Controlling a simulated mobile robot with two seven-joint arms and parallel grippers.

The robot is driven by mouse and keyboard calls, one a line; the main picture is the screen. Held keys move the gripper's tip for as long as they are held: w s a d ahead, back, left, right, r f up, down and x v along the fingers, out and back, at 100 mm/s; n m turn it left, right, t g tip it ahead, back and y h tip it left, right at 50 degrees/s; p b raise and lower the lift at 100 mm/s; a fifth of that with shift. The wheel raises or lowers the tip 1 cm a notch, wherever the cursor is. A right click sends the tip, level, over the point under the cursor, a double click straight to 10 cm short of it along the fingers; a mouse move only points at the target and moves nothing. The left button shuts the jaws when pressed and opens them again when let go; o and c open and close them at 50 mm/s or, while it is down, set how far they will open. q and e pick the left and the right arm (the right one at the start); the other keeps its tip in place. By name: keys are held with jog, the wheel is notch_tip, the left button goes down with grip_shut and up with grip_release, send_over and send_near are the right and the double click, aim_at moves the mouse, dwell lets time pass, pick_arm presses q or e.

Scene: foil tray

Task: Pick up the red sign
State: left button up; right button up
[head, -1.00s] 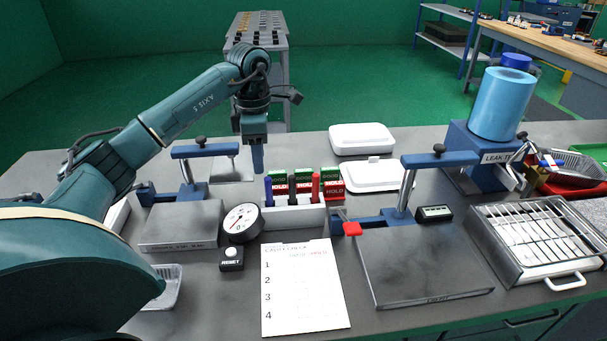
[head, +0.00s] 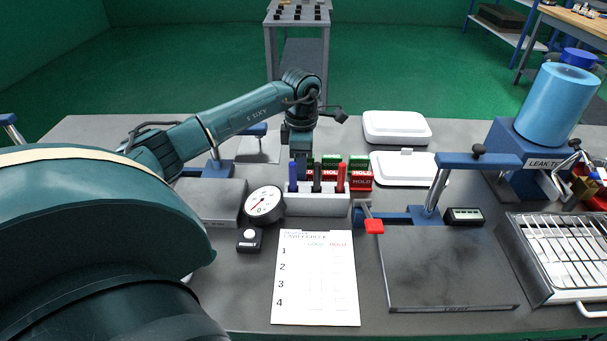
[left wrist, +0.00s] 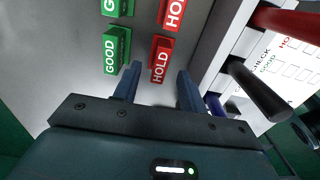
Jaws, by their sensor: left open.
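Several small red HOLD signs stand behind the pen holder in the head view; the rightmost red sign (head: 361,181) shows clearly. My left gripper (head: 299,168) points down at the left end of the row, its fingertips partly hidden behind the pens. In the left wrist view the open left gripper (left wrist: 159,78) has one red HOLD sign (left wrist: 160,60) just ahead, between the lines of its two fingers and not gripped. Another red sign (left wrist: 172,14) stands beyond it. My right gripper is not in view.
Green GOOD signs (left wrist: 116,50) stand beside the red ones. The white pen holder (head: 318,204) with blue, black and red pens stands close in front. A round gauge (head: 264,203), a check sheet (head: 316,278) and white lidded boxes (head: 396,127) are nearby.

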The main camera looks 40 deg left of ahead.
pick_arm(q)
jog(key=shift+w+d+f, duration=0.1)
jog(key=shift+w+f, duration=0.05)
jog(key=shift+f, duration=1.65)
grip_shut()
